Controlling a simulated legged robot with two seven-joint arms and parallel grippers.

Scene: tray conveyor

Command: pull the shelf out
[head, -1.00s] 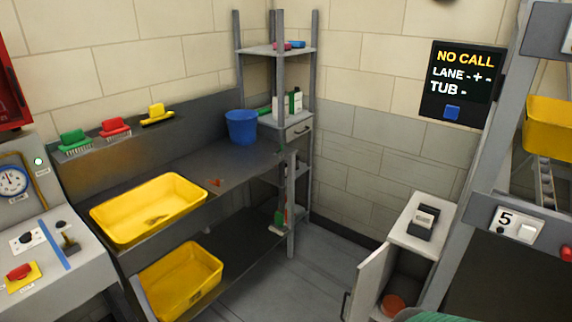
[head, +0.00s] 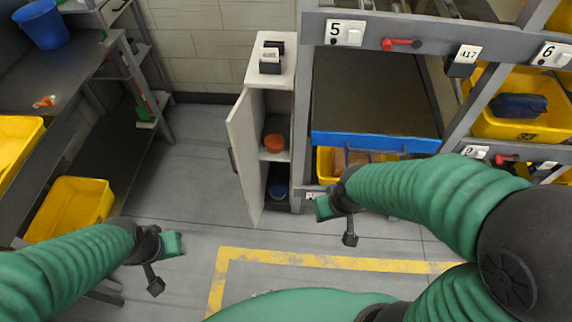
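A shelf with a blue front edge (head: 330,138) sits in the bay under the number 5 plate. Its dark flat top (head: 372,92) shows behind the edge, and a blue bar handle is at the front. A yellow tub (head: 325,162) is below it, partly hidden by my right arm. My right gripper (head: 323,208) is lower left of the handle in the picture, apart from it. My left gripper (head: 172,243) is over the floor at left, away from the shelf. Both are small and seen from above; I cannot make out their finger gaps. I see nothing held.
A narrow cabinet (head: 272,72) stands left of the bay with its door (head: 245,155) swung open. A bench with yellow tubs (head: 72,208) is at left. A yellow floor line (head: 300,259) crosses the clear floor in front. A yellow tub (head: 520,122) sits in bay 6.

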